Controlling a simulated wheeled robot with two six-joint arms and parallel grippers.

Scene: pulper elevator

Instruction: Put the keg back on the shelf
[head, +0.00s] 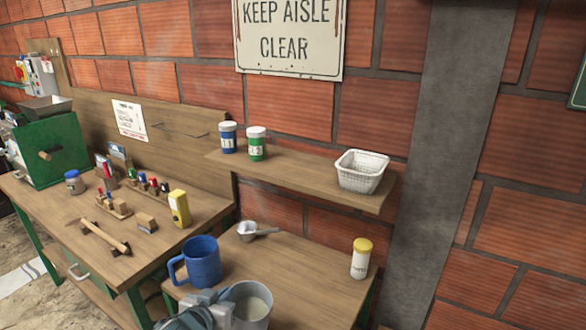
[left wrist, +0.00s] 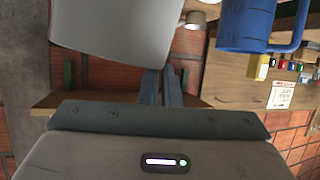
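Nothing here is plainly marked as a keg. A grey mug (head: 262,292) with a pale inside stands at the bottom edge of the head view, its base cut off. My left gripper (head: 217,308) is at its left side. In the left wrist view, the grey mug (left wrist: 112,28) looms close, upside down. My left gripper's fingers (left wrist: 161,86) are close together at its side and seem shut on it; the grip point is hidden. The wooden shelf (head: 300,178) holds a blue-labelled jar (head: 227,138), a green-labelled jar (head: 257,146) and a white basket (head: 362,172). My right gripper is out of view.
A blue mug (head: 204,262) stands just behind my left gripper. A metal scoop (head: 248,231) and a yellow-lidded jar (head: 360,260) are on the lower bench (head: 305,255). The shelf is bare between the green-labelled jar and basket. The left bench holds tools and a green machine (head: 52,148).

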